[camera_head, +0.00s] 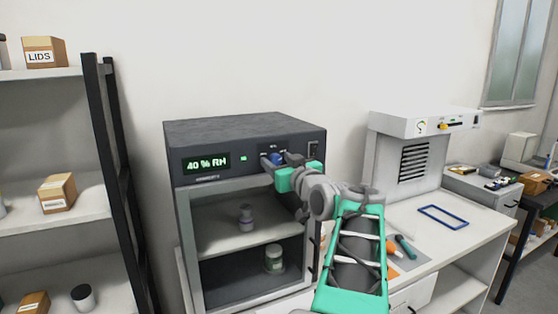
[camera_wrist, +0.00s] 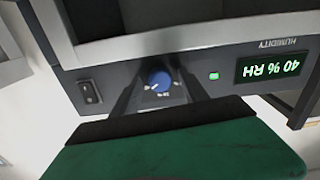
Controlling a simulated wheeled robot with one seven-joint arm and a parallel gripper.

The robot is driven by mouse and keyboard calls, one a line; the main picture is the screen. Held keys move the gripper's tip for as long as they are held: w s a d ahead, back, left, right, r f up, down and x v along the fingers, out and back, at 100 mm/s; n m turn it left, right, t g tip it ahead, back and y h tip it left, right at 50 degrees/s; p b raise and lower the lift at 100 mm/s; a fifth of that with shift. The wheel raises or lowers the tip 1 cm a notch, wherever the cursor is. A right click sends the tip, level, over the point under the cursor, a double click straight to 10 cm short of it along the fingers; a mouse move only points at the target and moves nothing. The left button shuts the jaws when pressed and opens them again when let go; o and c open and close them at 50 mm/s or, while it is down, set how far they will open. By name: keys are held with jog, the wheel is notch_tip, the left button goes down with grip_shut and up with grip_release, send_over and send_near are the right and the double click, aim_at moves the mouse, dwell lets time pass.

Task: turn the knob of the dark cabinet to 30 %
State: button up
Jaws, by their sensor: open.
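The dark cabinet (camera_head: 240,131) stands on the table, with a glowing display (camera_head: 206,164) reading 40 % RH. The display also shows upside down in the wrist view (camera_wrist: 275,68). The blue knob (camera_wrist: 160,81) sits on the front panel, with small marks beside it; in the head view the knob (camera_head: 276,158) is partly hidden by my gripper. My gripper (camera_head: 272,162) is at the panel; in the wrist view its two dark fingers (camera_wrist: 160,88) stand open on either side of the knob. I cannot tell whether they touch it.
A rocker switch (camera_wrist: 90,92) and a green light (camera_wrist: 214,76) flank the knob. A white fume unit (camera_head: 403,150) and a blue frame (camera_head: 443,217) are to the right.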

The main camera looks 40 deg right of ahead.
jog(key=shift+c, duration=0.4)
grip_shut()
jog(key=shift+f+b, duration=0.15)
jog(key=shift+b, duration=0.4)
jog(key=n+b, duration=0.1)
jog(key=b, duration=0.1)
jog(key=n+b, duration=0.1)
jog(key=b, duration=0.2)
jog(key=shift+f, duration=0.35)
jog(key=n+b, duration=0.3)
jog(key=b, duration=0.2)
jog(key=n+b, duration=0.4)
jog(key=b, duration=0.1)
jog(key=shift+r, duration=0.15)
jog(key=shift+a+r+n+b, duration=0.1)
jog(key=shift+r+n+b, duration=0.1)
jog(key=shift+n+b, duration=1)
jog(key=shift+n, duration=0.3)
